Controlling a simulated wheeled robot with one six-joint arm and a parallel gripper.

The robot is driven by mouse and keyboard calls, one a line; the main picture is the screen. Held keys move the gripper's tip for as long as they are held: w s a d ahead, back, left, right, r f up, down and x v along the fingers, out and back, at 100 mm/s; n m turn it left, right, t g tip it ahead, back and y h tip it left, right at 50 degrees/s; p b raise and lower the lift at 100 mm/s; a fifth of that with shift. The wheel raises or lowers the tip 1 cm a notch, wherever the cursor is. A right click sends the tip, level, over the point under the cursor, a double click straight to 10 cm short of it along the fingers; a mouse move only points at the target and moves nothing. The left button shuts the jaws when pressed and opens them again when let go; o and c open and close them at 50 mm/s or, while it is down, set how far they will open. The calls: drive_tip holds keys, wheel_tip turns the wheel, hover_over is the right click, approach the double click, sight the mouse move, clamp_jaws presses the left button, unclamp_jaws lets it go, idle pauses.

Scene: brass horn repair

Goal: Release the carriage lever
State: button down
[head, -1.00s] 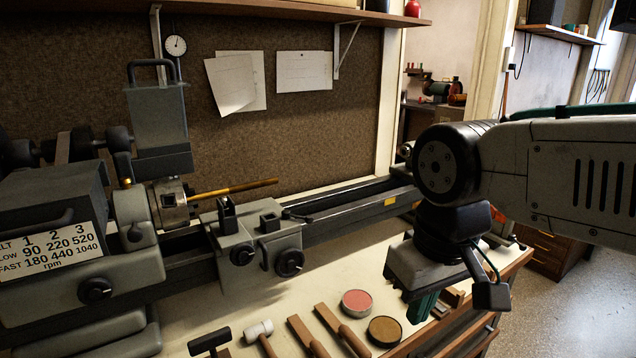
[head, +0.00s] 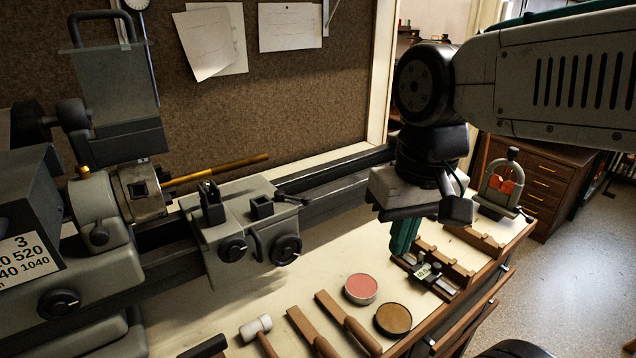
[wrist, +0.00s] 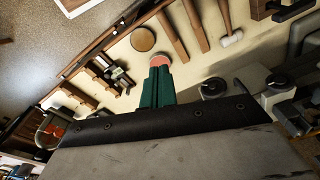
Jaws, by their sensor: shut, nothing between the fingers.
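The lathe carriage (head: 232,218) is a grey block with black knobs on the lathe bed, left of centre in the head view. Part of the carriage shows at the right of the wrist view (wrist: 252,77). My gripper (head: 403,240) has green fingers pointing down, shut and empty. It hangs over the bench to the right of the carriage, apart from the lever. The fingers also show in the wrist view (wrist: 158,84).
A pink tin (head: 361,288), a brown tin (head: 393,318), wooden-handled tools and a mallet (head: 256,328) lie on the bench front. The lathe bed (head: 345,180) runs right from the carriage.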

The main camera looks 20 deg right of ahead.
sight(295, 199)
drive_tip(key=w+d+r+m+y, duration=0.1)
drive_tip(key=w+m, duration=0.3)
drive_tip(key=w, duration=0.4)
drive_tip(key=w+d+r+m+g+y, duration=0.1)
drive_tip(key=w+d+r+m, duration=0.1)
drive_tip(key=w+m, duration=0.3)
drive_tip(key=w+d+r+m+y, duration=0.1)
drive_tip(key=w+m, duration=0.4)
drive_tip(key=w, duration=0.7)
wheel_tip(295, 199, up, 3)
drive_tip(key=shift+d+f+g, duration=0.2)
drive_tip(key=shift+d+g, duration=0.2)
drive_tip(key=shift+d, duration=0.1)
drive_tip(key=s+a+f, duration=0.1)
drive_tip(key=a+f, duration=0.5)
drive_tip(key=f, duration=0.4)
drive_tip(key=shift+s+a+f, duration=0.15)
drive_tip(key=shift+s+a, duration=0.1)
drive_tip(key=shift+a, duration=0.15)
